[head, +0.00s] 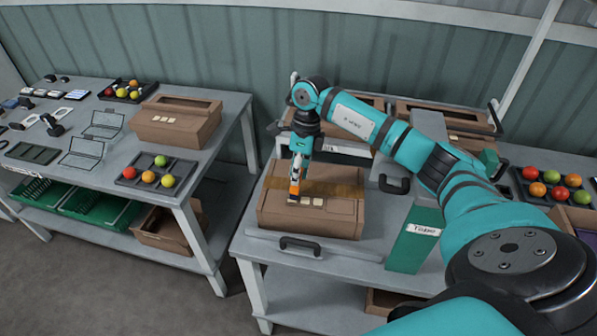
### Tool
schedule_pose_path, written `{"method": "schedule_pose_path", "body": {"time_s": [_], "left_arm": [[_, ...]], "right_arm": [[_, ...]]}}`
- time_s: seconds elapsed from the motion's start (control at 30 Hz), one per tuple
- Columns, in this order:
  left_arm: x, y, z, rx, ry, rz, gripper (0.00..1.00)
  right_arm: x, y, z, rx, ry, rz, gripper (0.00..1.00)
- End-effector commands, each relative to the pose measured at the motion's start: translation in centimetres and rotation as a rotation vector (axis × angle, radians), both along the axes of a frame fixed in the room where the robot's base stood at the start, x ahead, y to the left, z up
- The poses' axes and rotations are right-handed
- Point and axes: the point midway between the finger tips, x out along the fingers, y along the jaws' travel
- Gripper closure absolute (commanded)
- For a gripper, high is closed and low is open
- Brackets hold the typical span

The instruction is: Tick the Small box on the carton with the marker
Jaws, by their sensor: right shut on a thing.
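The carton (335,222) lies closed on the right-hand table, with a brown tape band across its top. A short row of pale squares (317,202) is on its top; their words are too small to read. My right gripper (299,152) points down over the carton and is shut on the marker (294,188), which shows orange at its lower part. The marker is roughly upright, with its lower end at the leftmost pale square. I cannot tell whether the tip touches it, and any mark there is hidden. My left gripper is out of view.
Black handles (300,246) stand at the table's front and behind the carton. A green box labelled "TRANS" or similar (414,240) stands right of the carton. More cartons (440,115) stand behind.

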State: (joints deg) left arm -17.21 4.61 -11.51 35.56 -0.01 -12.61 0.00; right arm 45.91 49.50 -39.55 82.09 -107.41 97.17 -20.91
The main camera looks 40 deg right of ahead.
Motion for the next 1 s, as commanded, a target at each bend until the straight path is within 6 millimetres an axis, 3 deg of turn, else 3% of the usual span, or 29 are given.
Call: {"method": "schedule_pose_path", "body": {"time_s": [0.23, 1.0], "left_arm": [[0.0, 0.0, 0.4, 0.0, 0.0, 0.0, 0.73], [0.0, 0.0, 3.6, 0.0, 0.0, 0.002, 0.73]], "right_arm": [[0.0, 0.1, 0.6, 0.001, -0.001, 0.001, 1.0], [0.0, 0.1, 6.1, 0.0, 0.0, 0.0, 1.0]]}}
